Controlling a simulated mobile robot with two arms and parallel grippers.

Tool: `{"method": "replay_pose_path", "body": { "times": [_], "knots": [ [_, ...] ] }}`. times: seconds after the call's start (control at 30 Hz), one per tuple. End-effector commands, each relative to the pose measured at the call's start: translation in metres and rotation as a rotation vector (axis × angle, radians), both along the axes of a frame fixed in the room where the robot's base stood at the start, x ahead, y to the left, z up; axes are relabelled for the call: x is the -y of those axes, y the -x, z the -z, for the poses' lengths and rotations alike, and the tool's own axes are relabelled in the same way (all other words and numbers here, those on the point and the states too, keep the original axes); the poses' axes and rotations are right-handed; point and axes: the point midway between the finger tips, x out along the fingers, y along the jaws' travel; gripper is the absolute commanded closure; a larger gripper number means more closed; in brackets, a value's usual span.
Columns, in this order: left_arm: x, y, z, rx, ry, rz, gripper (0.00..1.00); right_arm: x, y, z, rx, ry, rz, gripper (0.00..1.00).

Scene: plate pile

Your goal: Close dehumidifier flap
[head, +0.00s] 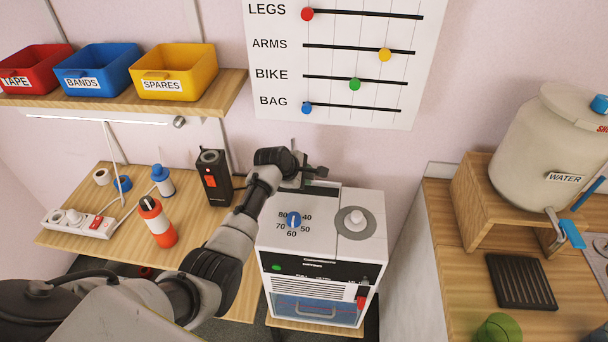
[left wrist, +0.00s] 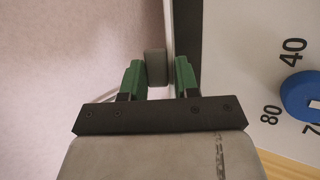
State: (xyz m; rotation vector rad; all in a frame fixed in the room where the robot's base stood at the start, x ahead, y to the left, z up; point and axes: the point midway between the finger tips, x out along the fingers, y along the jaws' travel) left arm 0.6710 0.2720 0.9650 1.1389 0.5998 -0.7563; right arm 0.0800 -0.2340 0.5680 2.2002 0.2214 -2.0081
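The dehumidifier (head: 352,262) is a white box with a blue dial (head: 293,220) on its top and a dark front. In the left wrist view, a thin pale strip (left wrist: 168,20) runs beside a dark edge; it looks like the flap seen edge-on, standing open. A grey block (left wrist: 155,66) sits against the strip. My left gripper (left wrist: 158,80) has its green fingers apart, one on each side of the block; I cannot tell whether they touch it. In the head view, my left gripper (head: 311,172) is over the dehumidifier's back edge and hides the flap area. My right gripper is not in view.
A black canister (head: 215,178) stands left of my arm, with an orange bottle (head: 158,222) and power strip (head: 78,222). A chart (head: 335,60) hangs behind. At right are a water tank (head: 545,150) and a black mat (head: 521,282).

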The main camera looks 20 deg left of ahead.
Motion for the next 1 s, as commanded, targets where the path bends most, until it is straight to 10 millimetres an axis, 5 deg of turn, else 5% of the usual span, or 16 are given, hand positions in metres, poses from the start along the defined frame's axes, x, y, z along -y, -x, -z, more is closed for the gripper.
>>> {"method": "replay_pose_path", "body": {
  "times": [0.13, 0.43, 0.7, 1.0],
  "knots": [
    [0.000, 0.000, -0.001, 0.002, -0.001, -0.001, 0.93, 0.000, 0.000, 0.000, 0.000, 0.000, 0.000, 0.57],
    [0.004, 0.011, 0.006, 0.161, -0.044, 0.000, 0.94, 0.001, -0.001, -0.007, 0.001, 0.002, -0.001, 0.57],
    [0.007, 0.023, 0.022, 0.432, -0.124, 0.000, 0.94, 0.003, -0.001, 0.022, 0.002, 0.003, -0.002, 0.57],
    [0.007, 0.024, 0.016, 0.486, -0.143, -0.001, 0.94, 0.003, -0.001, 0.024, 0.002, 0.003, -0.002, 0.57]
  ]
}}
